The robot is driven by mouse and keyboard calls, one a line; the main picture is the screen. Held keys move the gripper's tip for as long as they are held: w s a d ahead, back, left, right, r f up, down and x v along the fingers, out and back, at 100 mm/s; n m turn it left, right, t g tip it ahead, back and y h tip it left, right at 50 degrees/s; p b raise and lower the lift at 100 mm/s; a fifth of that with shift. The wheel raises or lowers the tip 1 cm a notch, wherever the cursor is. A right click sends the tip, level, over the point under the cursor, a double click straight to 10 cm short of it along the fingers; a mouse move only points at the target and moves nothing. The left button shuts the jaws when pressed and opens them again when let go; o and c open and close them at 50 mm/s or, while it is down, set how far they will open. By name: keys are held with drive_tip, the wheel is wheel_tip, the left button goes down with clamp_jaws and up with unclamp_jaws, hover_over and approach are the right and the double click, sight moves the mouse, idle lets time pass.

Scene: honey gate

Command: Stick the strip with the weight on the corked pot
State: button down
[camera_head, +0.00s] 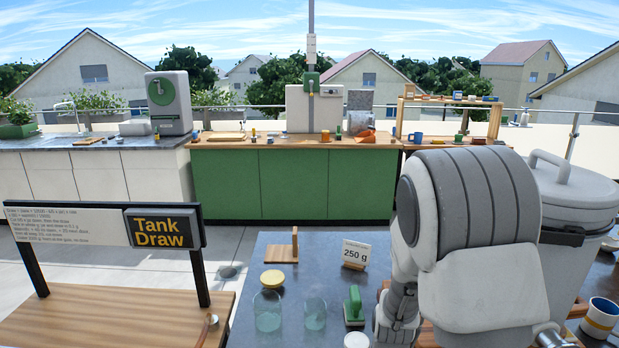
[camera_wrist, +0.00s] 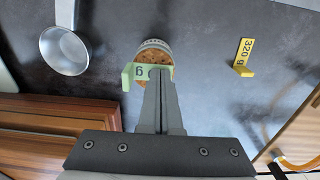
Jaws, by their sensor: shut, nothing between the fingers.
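In the wrist view, the corked pot (camera_wrist: 155,44) stands on the dark worktop, with its brown cork top partly behind my fingers. A pale green strip (camera_wrist: 128,78) with a "g" on it lies across the cork's near side. My fingers hide part of its lettering, and I cannot tell whether it is stuck to the pot. My gripper (camera_wrist: 156,76) is shut and empty, its tips over the strip. A yellow strip (camera_wrist: 243,57) reading "320 g" stands apart to the right. In the head view my arm hides the gripper and the pot.
A metal pan (camera_wrist: 65,50) lies left of the pot, and brown wood (camera_wrist: 50,125) is at lower left. In the head view, a "250 g" card (camera_head: 356,253), glass jars (camera_head: 267,312) and a green stamp (camera_head: 354,305) stand left of my arm. A lidded bin (camera_head: 580,200) stands right.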

idle(0.3)
drive_tip(key=shift+r+p, duration=2.35)
drive_tip(key=shift+r, duration=0.7)
drive_tip(key=shift+r, duration=0.15)
drive_tip(key=s+r+t, duration=0.2)
drive_tip(key=s+r, duration=0.5)
drive_tip(key=r, duration=0.6)
drive_tip(key=s+r+t, duration=0.3)
drive_tip(key=s+r, duration=0.4)
drive_tip(key=r, duration=0.6)
drive_tip(key=shift+r+t, duration=0.2)
drive_tip(key=shift+t, duration=0.1)
drive_tip(key=shift+w, duration=0.1)
